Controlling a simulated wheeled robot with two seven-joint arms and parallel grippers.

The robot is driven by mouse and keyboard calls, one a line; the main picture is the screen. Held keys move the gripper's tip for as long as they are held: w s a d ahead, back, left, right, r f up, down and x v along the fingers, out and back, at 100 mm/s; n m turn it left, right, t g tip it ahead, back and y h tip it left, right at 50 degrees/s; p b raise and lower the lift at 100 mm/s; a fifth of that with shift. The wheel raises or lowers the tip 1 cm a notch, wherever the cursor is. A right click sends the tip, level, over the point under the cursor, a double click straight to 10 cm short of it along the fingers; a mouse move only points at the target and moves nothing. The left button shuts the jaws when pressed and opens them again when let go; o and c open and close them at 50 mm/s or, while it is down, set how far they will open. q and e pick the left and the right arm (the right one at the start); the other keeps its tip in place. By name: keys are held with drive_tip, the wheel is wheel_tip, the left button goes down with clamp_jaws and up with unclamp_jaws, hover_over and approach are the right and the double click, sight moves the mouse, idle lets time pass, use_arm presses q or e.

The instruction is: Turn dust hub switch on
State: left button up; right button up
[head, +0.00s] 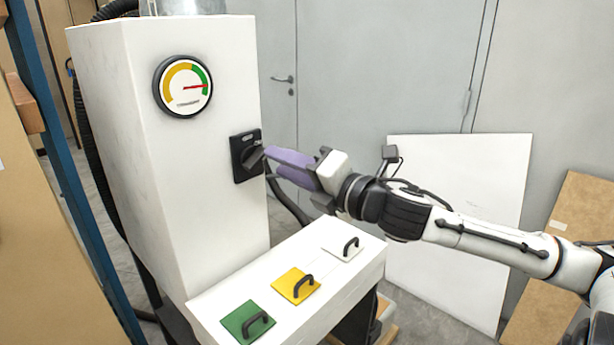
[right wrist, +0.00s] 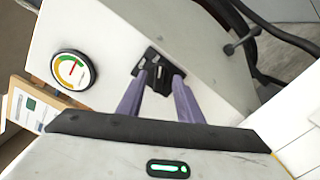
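In the right wrist view the switch (right wrist: 153,70) lies ahead between the purple fingertips. My right gripper (head: 268,160) comes in from the right with its fingertips close to the knob. In the right wrist view its fingers (right wrist: 161,80) stand apart with a gap between them. I cannot tell whether they touch the knob, and the knob's angle is partly hidden. My left gripper is not in view.
A white ledge below holds green (head: 248,322), yellow (head: 296,285) and white (head: 341,246) handled plates. A white panel (head: 460,200) leans against the wall at right.

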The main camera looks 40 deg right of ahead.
drive_tip(key=shift+s+d+p, duration=0.2)
drive_tip(key=shift+s+p, duration=0.35)
drive_tip(key=shift+s, duration=2.35)
